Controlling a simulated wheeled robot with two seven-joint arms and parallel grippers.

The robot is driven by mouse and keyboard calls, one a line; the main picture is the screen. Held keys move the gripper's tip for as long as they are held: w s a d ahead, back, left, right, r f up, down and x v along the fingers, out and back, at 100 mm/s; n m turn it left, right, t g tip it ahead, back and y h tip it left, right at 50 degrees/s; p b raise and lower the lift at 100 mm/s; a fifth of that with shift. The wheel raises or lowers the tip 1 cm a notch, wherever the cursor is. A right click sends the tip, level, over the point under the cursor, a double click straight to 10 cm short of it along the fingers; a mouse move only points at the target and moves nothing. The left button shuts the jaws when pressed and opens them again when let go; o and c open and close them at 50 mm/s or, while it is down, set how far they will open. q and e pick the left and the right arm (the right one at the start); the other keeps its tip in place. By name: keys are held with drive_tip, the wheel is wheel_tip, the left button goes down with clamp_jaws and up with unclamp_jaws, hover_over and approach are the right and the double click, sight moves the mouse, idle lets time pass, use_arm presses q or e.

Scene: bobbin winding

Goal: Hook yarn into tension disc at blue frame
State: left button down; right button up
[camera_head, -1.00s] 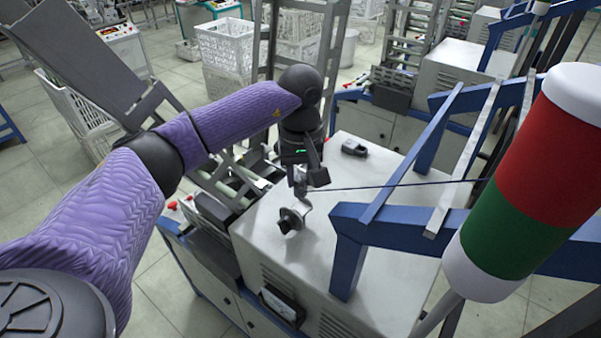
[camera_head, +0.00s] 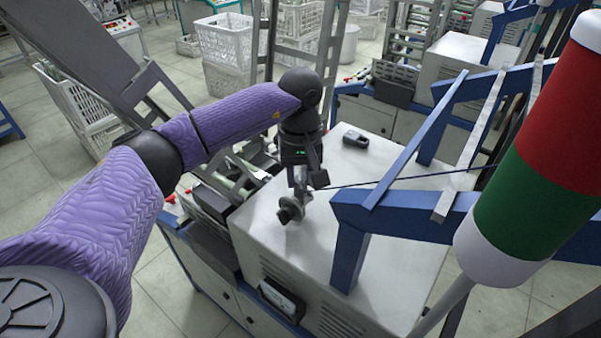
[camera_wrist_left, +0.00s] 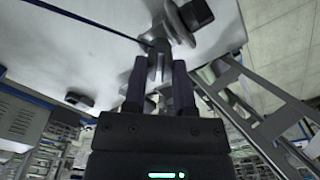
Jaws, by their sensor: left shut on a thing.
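My left gripper (camera_head: 300,186) is just above the metal tension disc (camera_head: 291,209) on the white machine top. It is shut on the dark yarn (camera_head: 400,179), which runs taut to the right over the blue frame (camera_head: 400,217). In the left wrist view, the gripper (camera_wrist_left: 160,68) has its fingertips right at the disc (camera_wrist_left: 180,22), and the yarn (camera_wrist_left: 90,22) comes in from the upper left. I cannot tell whether the yarn is between the discs. My right gripper is out of view.
A small dark device (camera_head: 355,138) sits on the machine top (camera_head: 390,250) behind the gripper. A red, green and white signal lamp (camera_head: 530,170) stands in the right foreground. The machine top in front of the blue frame is partly clear.

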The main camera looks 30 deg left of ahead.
use_arm(q)
drive_tip(key=shift+f, duration=0.45)
drive_tip(key=shift+a, duration=0.1)
drive_tip(key=shift+w+a+r+b, duration=0.1)
drive_tip(key=shift+a+b, duration=0.3)
drive_tip(key=shift+a, duration=0.8)
drive_tip(key=shift+w+a+r+b, duration=0.1)
drive_tip(key=shift+a+b, duration=0.25)
drive_tip(key=shift+a, duration=0.85)
drive_tip(key=shift+r, duration=0.1)
drive_tip(key=r+p, duration=0.2)
drive_tip(key=a+r+p, duration=0.1)
drive_tip(key=r, duration=0.1)
drive_tip(key=shift+r+p, duration=0.3)
drive_tip(key=shift+p, duration=0.1)
